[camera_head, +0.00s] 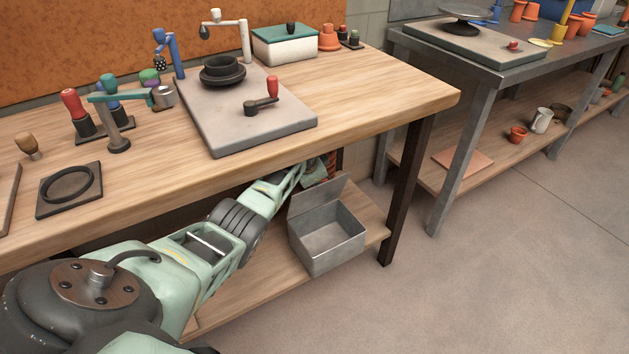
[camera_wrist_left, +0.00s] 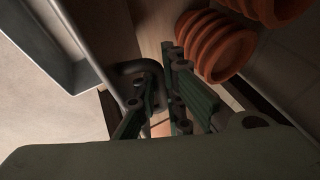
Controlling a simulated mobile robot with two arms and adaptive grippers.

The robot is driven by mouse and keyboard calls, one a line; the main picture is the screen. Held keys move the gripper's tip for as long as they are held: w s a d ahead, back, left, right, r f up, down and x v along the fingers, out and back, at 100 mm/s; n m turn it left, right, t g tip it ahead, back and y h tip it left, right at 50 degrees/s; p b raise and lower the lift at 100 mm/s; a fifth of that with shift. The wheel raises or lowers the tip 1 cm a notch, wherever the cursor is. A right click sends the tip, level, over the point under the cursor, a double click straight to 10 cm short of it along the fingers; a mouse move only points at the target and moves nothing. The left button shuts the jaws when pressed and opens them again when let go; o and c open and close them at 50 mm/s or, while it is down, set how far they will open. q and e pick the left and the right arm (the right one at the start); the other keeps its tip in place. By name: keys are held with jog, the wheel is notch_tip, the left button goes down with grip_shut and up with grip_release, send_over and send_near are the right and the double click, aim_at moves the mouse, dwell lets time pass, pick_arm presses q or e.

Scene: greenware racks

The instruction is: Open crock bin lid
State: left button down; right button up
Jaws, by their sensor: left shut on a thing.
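The crock bin (camera_head: 330,240) is a grey metal box on the lower shelf under the wooden bench. Its lid (camera_head: 318,196) stands raised, roughly upright, at the back left side, and the bin's inside shows empty. My left arm reaches in under the bench top, and my left gripper (camera_head: 316,170) is behind the lid, partly hidden by the bench edge. In the left wrist view my gripper (camera_wrist_left: 160,100) is shut on a dark curved handle (camera_wrist_left: 138,68) beside the thin lid edge (camera_wrist_left: 88,45). My right gripper is not in view.
Stacked orange pots (camera_wrist_left: 215,45) stand close beside the gripper in the left wrist view. The bench top (camera_head: 390,95) hangs above the arm, with a dark leg (camera_head: 407,190) right of the bin. The floor (camera_head: 480,280) at the right is clear.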

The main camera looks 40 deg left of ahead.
aim_at(308, 195)
pick_arm(q)
jog(key=c, duration=2.2)
grip_release()
jog(key=shift+o, duration=0.2)
jog(key=shift+r, duration=0.1)
jog(key=shift+s+r, duration=0.25)
jog(key=shift+r, duration=0.15)
jog(key=s+d, duration=0.1)
jog(key=s, duration=0.1)
jog(key=s+d, duration=0.1)
jog(key=s, duration=0.1)
jog(key=s+d, duration=0.1)
jog(key=s, duration=0.1)
jog(key=shift+s+f, duration=0.2)
jog(key=shift+f, duration=0.15)
jog(key=s, duration=0.1)
jog(key=s+d, duration=0.1)
jog(key=s, duration=0.3)
jog(key=shift+d+r, duration=0.2)
jog(key=shift+r, duration=0.2)
